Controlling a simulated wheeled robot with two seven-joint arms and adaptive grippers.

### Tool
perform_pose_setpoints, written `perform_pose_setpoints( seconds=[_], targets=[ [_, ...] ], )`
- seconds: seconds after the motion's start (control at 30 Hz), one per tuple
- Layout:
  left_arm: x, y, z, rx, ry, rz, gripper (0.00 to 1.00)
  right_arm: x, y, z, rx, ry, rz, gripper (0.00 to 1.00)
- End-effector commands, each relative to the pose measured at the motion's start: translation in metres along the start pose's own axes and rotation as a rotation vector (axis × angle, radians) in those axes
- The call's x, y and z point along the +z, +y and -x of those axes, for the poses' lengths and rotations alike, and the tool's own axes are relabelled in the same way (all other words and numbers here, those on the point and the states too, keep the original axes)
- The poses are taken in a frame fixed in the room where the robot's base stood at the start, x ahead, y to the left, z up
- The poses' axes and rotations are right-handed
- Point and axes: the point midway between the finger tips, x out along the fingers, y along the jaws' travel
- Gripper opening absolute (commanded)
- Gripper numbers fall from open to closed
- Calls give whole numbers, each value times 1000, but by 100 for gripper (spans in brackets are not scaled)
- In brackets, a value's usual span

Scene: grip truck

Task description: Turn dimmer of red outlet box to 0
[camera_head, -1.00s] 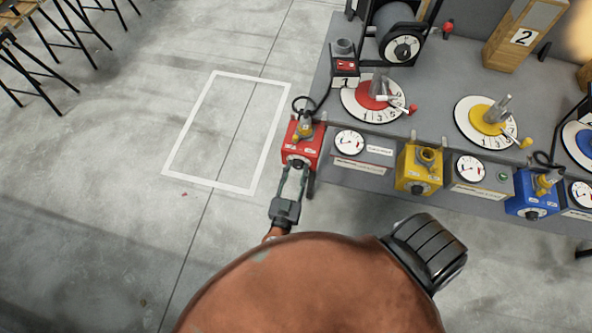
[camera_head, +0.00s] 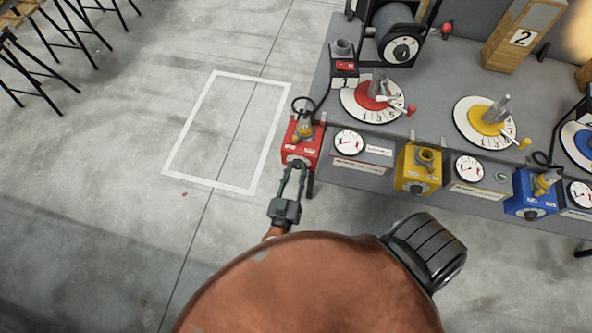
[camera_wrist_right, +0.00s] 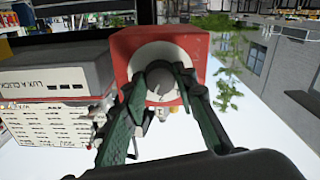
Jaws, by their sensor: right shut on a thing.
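The red outlet box (camera_head: 302,143) stands at the left front corner of the grey bench, with a yellow plug and black cable on its top. My right gripper (camera_head: 295,166) reaches the front face of the box. In the right wrist view its green fingers (camera_wrist_right: 160,92) are closed around the knob, one on each side. The number the dimmer points to cannot be read. My left gripper is not in view.
A yellow outlet box (camera_head: 418,172) and a blue outlet box (camera_head: 533,195) stand along the bench front (camera_head: 375,182). Gauges sit between them. Lever dials with red (camera_head: 371,93) and yellow centres stand behind.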

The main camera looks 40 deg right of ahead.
Motion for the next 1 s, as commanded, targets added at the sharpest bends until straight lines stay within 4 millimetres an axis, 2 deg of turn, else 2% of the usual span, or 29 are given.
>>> perform_pose_setpoints(
  seconds=[1.0],
  targets=[
    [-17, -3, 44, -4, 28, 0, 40, -3, 2, 1, -1, -1, 963, 2]
  ],
)
